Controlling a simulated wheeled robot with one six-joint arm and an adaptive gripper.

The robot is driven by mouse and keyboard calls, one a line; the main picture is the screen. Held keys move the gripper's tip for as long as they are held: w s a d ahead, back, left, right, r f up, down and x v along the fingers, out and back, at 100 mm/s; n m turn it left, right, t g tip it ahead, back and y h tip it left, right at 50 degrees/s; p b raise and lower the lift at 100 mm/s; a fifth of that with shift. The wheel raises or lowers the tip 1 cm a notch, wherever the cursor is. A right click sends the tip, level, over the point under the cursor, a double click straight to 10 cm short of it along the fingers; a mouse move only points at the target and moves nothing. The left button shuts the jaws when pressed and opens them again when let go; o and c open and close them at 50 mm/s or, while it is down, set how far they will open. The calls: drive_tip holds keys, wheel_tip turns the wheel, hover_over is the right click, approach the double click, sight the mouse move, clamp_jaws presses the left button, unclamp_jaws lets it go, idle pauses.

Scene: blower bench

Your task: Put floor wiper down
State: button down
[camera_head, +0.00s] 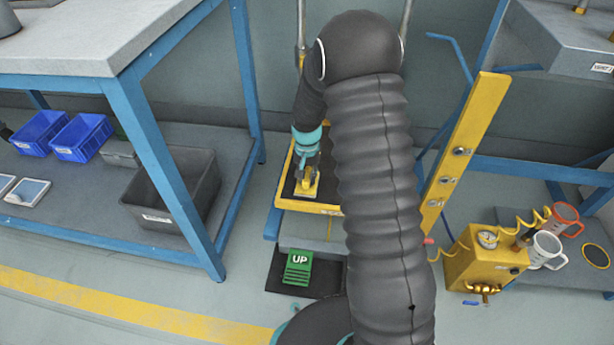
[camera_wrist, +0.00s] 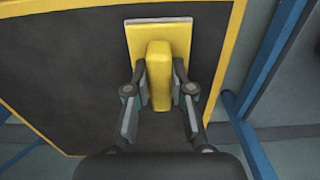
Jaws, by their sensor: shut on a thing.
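My gripper (camera_wrist: 159,105) is shut on the yellow grip of the floor wiper (camera_wrist: 158,65), with one finger on each side. I cannot tell whether the plate touches the platform's dark top (camera_wrist: 70,60). My arm hides the platform's right part in the head view.
A green UP pedal (camera_head: 298,268) is in front of the platform. A blue-legged bench (camera_head: 150,150) with a grey bin (camera_head: 185,195) and blue bins (camera_head: 82,137) stands left. A yellow post (camera_head: 463,150) and a yellow box with a gauge (camera_head: 485,258) stand right.

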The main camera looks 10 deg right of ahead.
drive_tip(key=shift+f, duration=0.15)
drive_tip(key=c, duration=1)
unclamp_jaws()
